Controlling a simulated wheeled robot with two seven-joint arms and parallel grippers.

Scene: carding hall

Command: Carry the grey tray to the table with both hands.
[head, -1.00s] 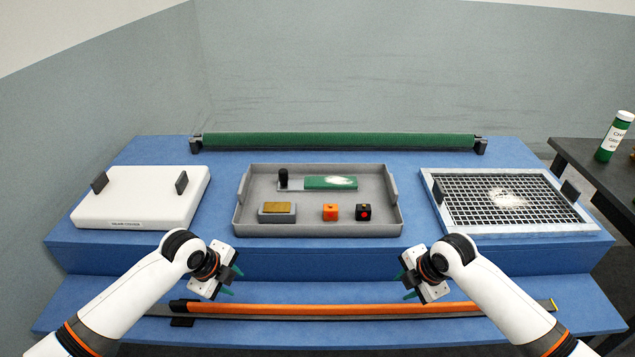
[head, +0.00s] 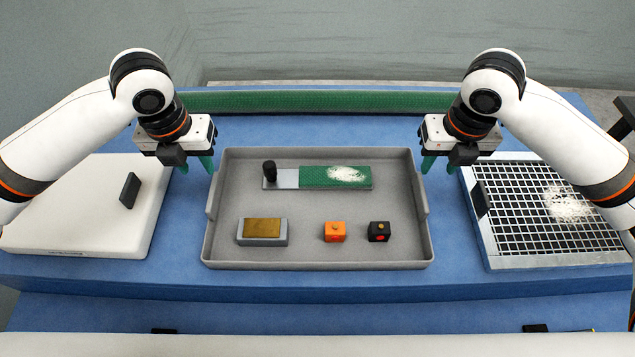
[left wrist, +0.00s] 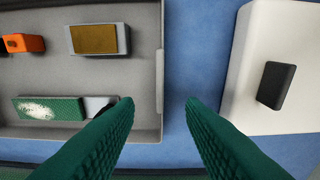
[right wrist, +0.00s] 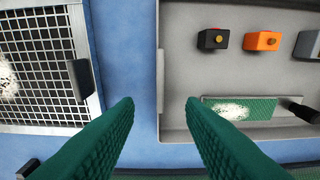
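The grey tray (head: 330,258) lies on the blue bench, with a raised handle on its left and right walls. It holds a green hand card (head: 310,177) with white fluff, a grey block with a brown top (head: 262,231), an orange cube (head: 334,232) and a black cube (head: 379,232). My left gripper (head: 196,166) is open and empty at the tray's left wall; in the left wrist view that wall (left wrist: 160,80) shows between the fingers. My right gripper (head: 440,164) is open and empty at the right wall, which shows between its fingers in the right wrist view (right wrist: 160,80).
A wire-mesh frame (head: 535,262) with white fluff stands to the right. A green roller (head: 320,101) runs along the back. A dark table edge (head: 622,125) shows at the far right. Blue strips separate these from the tray.

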